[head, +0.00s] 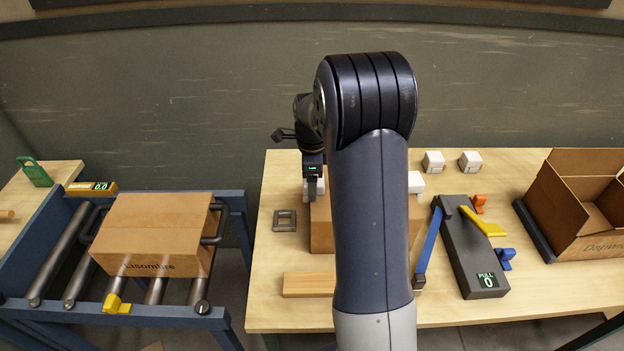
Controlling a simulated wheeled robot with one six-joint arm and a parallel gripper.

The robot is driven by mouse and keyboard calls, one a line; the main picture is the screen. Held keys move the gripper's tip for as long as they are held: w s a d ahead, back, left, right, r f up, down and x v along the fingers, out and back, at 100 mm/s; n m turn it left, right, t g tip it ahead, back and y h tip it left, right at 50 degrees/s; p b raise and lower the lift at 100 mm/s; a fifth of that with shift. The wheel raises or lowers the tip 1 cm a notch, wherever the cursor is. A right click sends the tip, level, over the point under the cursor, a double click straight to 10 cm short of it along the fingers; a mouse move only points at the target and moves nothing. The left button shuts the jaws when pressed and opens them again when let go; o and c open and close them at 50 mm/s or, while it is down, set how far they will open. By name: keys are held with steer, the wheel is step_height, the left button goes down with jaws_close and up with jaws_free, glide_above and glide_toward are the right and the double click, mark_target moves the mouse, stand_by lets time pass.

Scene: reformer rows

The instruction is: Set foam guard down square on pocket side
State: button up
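My gripper (313,186) points down at the back left of a brown carton (321,228) on the wooden table. A white block (320,187), which looks like a foam guard, shows right at its fingertips, by the carton's back left corner. I cannot tell whether the fingers are closed on it or whether it rests on the carton. Another white block (416,183) shows at the carton's back right. Two more white guards, one on the left (433,162) and one on the right (470,162), stand at the back of the table. My arm hides the carton's middle, and no pocket side is discernible.
A grey square frame (285,221) and a wooden strip (309,285) lie left of and before the carton. A dark device (470,255) with blue and yellow levers stands right. An open carton (580,205) is far right. A roller conveyor (45,265) with a closed box (155,235) stands left.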

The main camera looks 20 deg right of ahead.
step_height(320, 180, up, 10)
steer(key=shift+r+b, duration=0.25)
steer(key=shift+b, duration=0.2)
steer(key=shift+f, duration=0.15)
step_height(320, 180, down, 10)
steer(key=shift+f+p, duration=0.2)
steer(key=shift+p, duration=0.35)
steer(key=shift+r+p, duration=0.4)
steer(key=shift+r, duration=0.1)
steer(key=shift+f, duration=0.1)
